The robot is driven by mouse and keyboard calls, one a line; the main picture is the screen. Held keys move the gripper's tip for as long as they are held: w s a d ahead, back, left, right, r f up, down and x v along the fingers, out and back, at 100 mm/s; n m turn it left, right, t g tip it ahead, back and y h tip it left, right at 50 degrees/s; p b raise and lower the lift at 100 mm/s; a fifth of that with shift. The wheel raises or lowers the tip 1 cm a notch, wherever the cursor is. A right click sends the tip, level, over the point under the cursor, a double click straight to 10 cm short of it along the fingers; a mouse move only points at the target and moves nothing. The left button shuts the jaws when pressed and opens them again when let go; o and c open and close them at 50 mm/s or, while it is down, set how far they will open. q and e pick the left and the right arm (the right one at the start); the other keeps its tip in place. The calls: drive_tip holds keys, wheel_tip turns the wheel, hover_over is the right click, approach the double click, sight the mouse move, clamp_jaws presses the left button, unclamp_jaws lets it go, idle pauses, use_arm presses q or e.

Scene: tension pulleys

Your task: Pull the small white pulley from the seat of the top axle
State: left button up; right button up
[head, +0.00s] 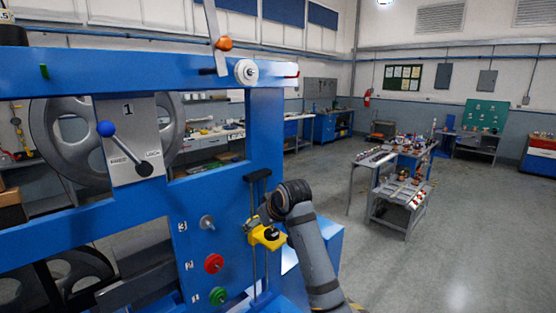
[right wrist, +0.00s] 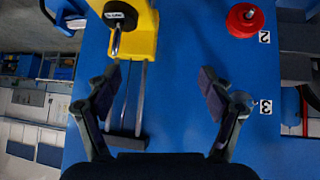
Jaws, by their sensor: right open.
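The small white pulley (head: 247,72) sits on the top axle at the right part of the blue top beam (head: 130,66) in the head view. The axle's tip shows at its middle. My right arm comes in from the lower right, and its wrist is well below the pulley, beside the yellow block. My right gripper (right wrist: 160,88) is open and empty in the right wrist view, its two fingers apart in front of the blue panel. The fingertips are hard to make out in the head view. The white pulley is not in the right wrist view. My left gripper is not in view.
The yellow block (head: 267,237) with a black knob rides on vertical rods near my right wrist. Pegs numbered 3, 2 and 1 hold a grey piece (head: 207,222), a red pulley (head: 214,264) and a green pulley (head: 218,296). An orange-knobbed lever (head: 223,43) hangs beside the white pulley.

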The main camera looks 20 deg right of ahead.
wheel_tip(320, 180, up, 24)
drive_tip(key=d+n+t+y, duration=0.1)
drive_tip(key=t, duration=0.1)
drive_tip(key=n+t+y+p, duration=0.1)
drive_tip(key=n+t+p, duration=0.1)
drive_tip(key=p, duration=0.5)
approach(249, 69)
drive_tip(key=x, duration=1)
drive_tip(key=shift+w+a+f, duration=0.15)
drive_tip(key=shift+w+f, duration=0.05)
drive_tip(key=shift+w, duration=0.05)
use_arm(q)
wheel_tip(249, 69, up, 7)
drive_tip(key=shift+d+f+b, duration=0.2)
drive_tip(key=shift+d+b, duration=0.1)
use_arm(e)
drive_tip(key=shift+s+a, duration=0.1)
drive_tip(key=shift+c, duration=0.3)
drive_tip(key=shift+c, duration=1.1)
drive_tip(key=c, duration=1)
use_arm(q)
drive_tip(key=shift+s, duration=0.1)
use_arm(e)
drive_tip(key=shift+c, duration=0.2)
